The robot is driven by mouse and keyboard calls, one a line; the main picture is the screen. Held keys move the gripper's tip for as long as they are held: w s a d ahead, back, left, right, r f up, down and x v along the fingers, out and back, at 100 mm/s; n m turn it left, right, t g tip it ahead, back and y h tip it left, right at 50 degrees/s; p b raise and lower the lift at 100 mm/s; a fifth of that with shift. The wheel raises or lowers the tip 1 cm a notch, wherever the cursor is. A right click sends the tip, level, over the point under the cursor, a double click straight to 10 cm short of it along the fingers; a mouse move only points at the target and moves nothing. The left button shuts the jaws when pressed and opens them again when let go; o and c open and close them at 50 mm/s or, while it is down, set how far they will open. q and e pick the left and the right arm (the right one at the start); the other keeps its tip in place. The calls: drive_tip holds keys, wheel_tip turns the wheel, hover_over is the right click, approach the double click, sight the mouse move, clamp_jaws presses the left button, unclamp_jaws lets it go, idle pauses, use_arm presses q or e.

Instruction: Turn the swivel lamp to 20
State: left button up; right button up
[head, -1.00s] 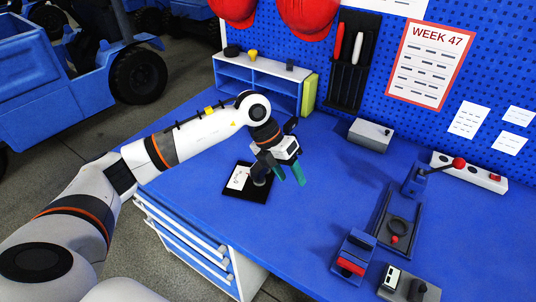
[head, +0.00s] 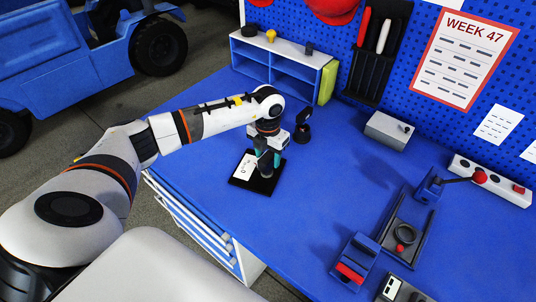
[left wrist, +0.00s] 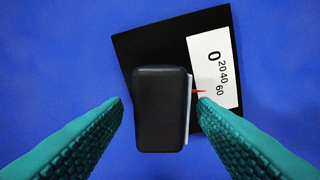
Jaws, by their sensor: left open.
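The swivel lamp's dark rounded head (left wrist: 160,125) is seen from above in the left wrist view, with a pale strip along its right side. Its red pointer (left wrist: 199,91) points right, near the 60 mark. The white scale card (left wrist: 213,60) reads 0, 20, 40, 60 on the black base plate (left wrist: 135,50). My left gripper (left wrist: 160,102) is open, its teal fingers on either side of the head, with gaps visible. In the head view, my left gripper (head: 266,160) is low over the base plate (head: 240,181) and partly hides the lamp. My right gripper is not in view.
A small dark stand-like object (head: 302,131) is just right of the gripper. A blue shelf (head: 275,65) stands behind. A grey box (head: 388,131), a fixture with a red-knobbed lever (head: 479,177) and a red-fronted blue block (head: 355,260) are to the right. The middle bench is clear.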

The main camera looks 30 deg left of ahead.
use_arm(q)
drive_tip(key=shift+f, duration=0.65)
drive_tip(key=shift+c, duration=1.1)
drive_tip(key=c, duration=0.7)
drive_tip(key=shift+n, duration=1)
drive_tip(key=n, duration=0.3)
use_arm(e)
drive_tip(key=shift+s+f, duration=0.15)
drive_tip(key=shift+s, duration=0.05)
use_arm(q)
drive_tip(key=o, duration=0.9)
